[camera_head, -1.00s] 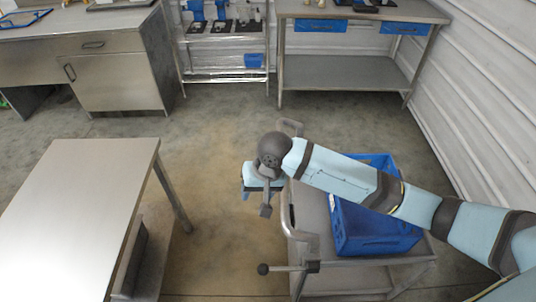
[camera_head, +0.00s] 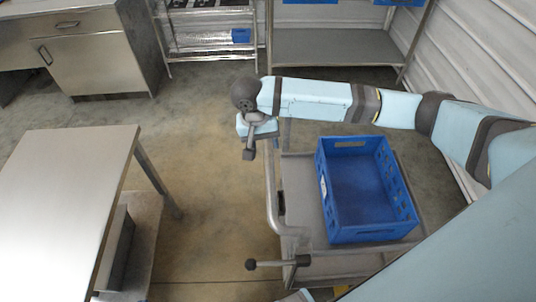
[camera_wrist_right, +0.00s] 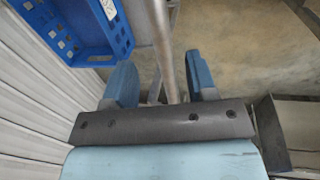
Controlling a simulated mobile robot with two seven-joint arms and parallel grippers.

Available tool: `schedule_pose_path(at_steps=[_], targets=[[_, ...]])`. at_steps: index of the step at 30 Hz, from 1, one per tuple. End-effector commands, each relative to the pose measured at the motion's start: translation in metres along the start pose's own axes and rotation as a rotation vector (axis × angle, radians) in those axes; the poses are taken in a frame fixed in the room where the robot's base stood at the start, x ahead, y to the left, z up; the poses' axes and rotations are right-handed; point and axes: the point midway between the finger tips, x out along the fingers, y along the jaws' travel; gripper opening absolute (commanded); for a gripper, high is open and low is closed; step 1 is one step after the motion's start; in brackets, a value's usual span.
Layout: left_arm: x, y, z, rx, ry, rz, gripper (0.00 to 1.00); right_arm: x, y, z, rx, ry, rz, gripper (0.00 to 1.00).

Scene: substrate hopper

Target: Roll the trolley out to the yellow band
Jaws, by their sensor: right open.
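The trolley (camera_head: 305,215) is a grey metal cart with an upright handle frame on its left side. It carries an open, empty blue crate (camera_head: 410,215). A lever with a black knob (camera_head: 250,264) sticks out from its near left corner. My right gripper (camera_head: 249,139) is open at the far end of the handle. In the right wrist view, the handle bar (camera_wrist_right: 163,42) runs between the open fingers of the right gripper (camera_wrist_right: 162,72); I cannot tell whether they touch it. My left gripper is out of view.
A steel table (camera_head: 70,190) stands on the left, with bare tan floor (camera_head: 205,200) between it and the trolley. A cabinet (camera_head: 90,60), a wire rack (camera_head: 210,42) and a workbench (camera_head: 335,46) line the back. A corrugated wall (camera_head: 495,60) is on the right.

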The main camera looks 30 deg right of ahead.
Motion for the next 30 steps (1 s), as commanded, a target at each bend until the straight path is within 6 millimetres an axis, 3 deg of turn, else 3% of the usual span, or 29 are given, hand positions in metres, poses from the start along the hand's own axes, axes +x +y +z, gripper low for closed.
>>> schedule_pose_path(at_steps=[3,9,22,28,30], targets=[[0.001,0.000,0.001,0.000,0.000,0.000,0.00,0.025,0.001,0.000,0.001,-0.001,0.002,0.52],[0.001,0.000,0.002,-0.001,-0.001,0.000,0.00,0.052,0.001,0.000,0.001,0.000,0.001,0.52],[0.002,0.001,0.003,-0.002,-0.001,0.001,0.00,0.061,0.000,0.000,0.000,0.001,-0.001,0.52],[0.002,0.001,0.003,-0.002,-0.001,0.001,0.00,0.061,0.000,0.000,0.000,0.001,-0.001,0.06],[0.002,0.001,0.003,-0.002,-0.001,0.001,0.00,0.061,0.000,0.000,0.000,0.001,-0.001,0.00]])
